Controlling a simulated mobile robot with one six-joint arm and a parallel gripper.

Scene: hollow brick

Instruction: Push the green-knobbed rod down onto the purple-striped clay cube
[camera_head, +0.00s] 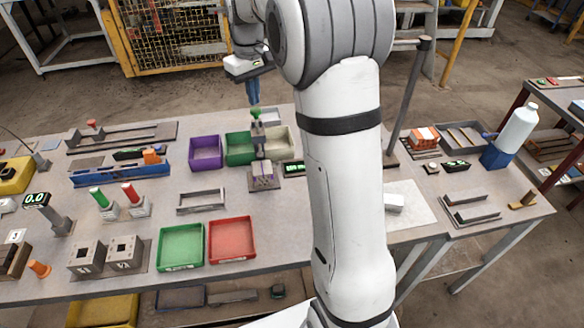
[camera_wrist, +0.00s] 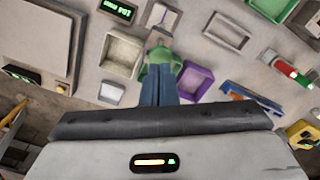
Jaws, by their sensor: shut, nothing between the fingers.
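The green knob (camera_head: 256,113) tops an upright grey rod (camera_head: 258,134) in the head view. Below the rod, the purple-striped clay cube (camera_head: 263,167) sits on a small base on the table. My gripper (camera_head: 254,103) has blue fingers, shut and empty, pointing down with the tips just above the knob. I cannot tell whether they touch it. In the wrist view the shut fingers (camera_wrist: 158,75) overlap the green area around the knob, so knob and green bin are hard to separate there.
A purple bin (camera_head: 206,152), a green bin (camera_head: 240,148) and a cream bin (camera_head: 280,143) stand close around the rod. A small display (camera_head: 294,169) is right of the cube. A green tray (camera_head: 181,247) and a red tray (camera_head: 231,240) lie nearer. My arm hides part of the table.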

